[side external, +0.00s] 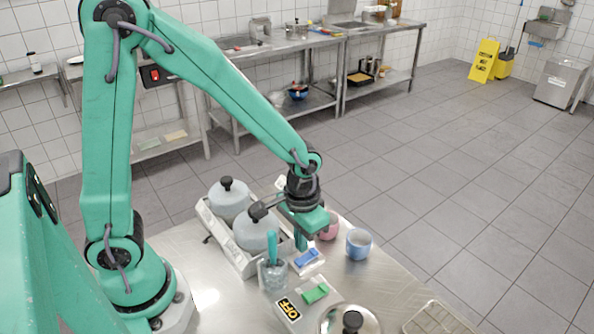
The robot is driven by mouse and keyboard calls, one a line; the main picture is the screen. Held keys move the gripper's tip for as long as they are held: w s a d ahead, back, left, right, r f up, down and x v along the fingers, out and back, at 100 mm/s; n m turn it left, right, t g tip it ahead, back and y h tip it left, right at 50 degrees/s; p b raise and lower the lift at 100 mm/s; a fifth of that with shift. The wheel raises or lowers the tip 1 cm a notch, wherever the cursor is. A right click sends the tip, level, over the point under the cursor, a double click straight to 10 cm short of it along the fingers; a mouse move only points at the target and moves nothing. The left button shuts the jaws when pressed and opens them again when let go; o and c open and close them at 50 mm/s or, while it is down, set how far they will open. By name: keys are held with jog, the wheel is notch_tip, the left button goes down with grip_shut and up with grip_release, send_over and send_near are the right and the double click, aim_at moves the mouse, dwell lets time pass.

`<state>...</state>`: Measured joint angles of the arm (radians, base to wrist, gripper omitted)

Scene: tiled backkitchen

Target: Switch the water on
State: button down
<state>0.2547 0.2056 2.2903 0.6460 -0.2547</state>
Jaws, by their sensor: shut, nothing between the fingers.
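My gripper (300,242) is over the steel table, pointing down, shut and empty. Its tip is just behind a small block with a blue top piece (307,257); I cannot tell whether they touch. Nearer the camera is a second block with a green top piece (315,293) and a black label reading "OFF" in yellow (288,308). These two look like switches. No marking for water is readable on either, and the tilt of their top pieces is too small to tell.
A white holder (241,260) with two grey, black-knobbed lidded vessels (256,234) stands left of my gripper. A clear glass with a teal-handled tool (272,250) is close by. A pink cup (330,226), blue cup (360,244), steel lid (338,318) and wire rack (437,318) are around.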

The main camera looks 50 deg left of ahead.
jog(key=shift+r, duration=1.85)
jog(key=s+a+r+t, duration=0.2)
jog(key=s+a+r, duration=0.2)
jog(key=r, duration=0.3)
jog(key=s+a+r+t, duration=0.3)
jog(key=s+a+r, duration=0.1)
jog(key=r, duration=0.4)
jog(key=shift+s+t, duration=0.3)
jog(key=shift+s, duration=0.25)
jog(key=shift+a, duration=0.1)
